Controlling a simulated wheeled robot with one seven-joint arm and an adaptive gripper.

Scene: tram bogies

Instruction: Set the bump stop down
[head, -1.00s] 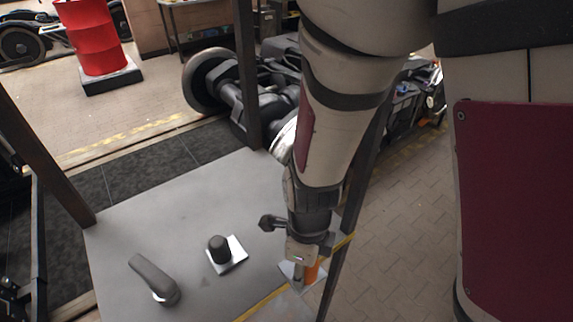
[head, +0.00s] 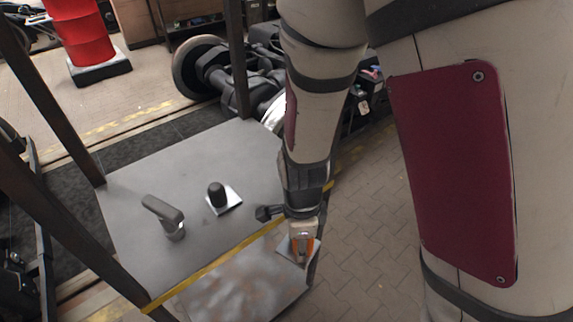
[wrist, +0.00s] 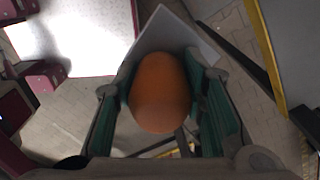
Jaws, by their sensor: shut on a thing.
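The bump stop, a rounded orange block (wrist: 160,92) on a thin pale square plate (wrist: 178,38), is between my gripper's green-padded fingers in the wrist view. In the head view, my gripper (head: 301,246) points down, shut on the orange block, at the right front of the grey platform. The pale plate (head: 284,248) shows under it, over or beside the right corner of the worn front surface (head: 225,290). I cannot tell whether the plate touches anything. The gripper hides part of the block.
On the grey platform (head: 130,190) stand a black knob (head: 216,194) on a white square plate and a grey lever-shaped part (head: 160,213). A yellow strip (head: 215,264) separates it from the front surface. Dark posts (head: 237,60) rise around it. Paved floor lies right.

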